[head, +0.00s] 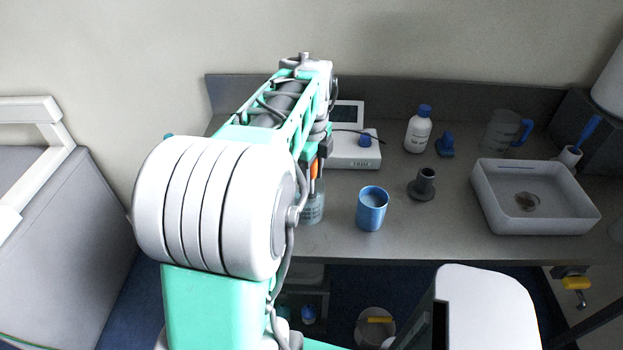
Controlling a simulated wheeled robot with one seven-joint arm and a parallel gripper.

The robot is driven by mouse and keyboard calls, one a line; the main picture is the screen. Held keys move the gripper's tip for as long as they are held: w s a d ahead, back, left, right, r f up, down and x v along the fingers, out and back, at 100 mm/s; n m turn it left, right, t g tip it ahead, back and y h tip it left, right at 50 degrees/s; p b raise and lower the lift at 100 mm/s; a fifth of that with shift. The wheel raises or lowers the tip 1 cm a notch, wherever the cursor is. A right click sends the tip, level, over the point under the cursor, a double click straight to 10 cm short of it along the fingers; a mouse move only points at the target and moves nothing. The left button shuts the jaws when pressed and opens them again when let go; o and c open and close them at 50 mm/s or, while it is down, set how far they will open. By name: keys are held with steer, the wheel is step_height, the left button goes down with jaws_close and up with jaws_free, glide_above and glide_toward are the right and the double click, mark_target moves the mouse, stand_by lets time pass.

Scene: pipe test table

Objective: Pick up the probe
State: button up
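My gripper (318,150) points down over the left-middle of the table and is seen from behind, partly covered by my own arm. Directly beneath it is the probe (314,170), with an orange upper part and a dark thin shaft. The probe stands roughly upright, its lower end at a clear beaker (313,208) holding bluish liquid. My gripper's fingers overlap the probe's top in this view. I cannot tell whether they are closed on it or only around or beside it.
A white meter (355,152) with a dark cable stands behind. A blue cup (372,208) is right of the beaker. A grey flanged pipe (425,184), a white bottle (418,130), a blue fitting (446,145), a clear jug (502,132) and a white basin (535,212) stand farther right.

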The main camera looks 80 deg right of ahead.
jaws_close()
stand_by(0.3)
stand_by(0.3)
step_height(320, 180, up, 10)
steer(key=shift+b, duration=0.45)
steer(key=c, duration=0.6)
jaws_free()
jaws_close()
steer(key=shift+w, duration=0.1)
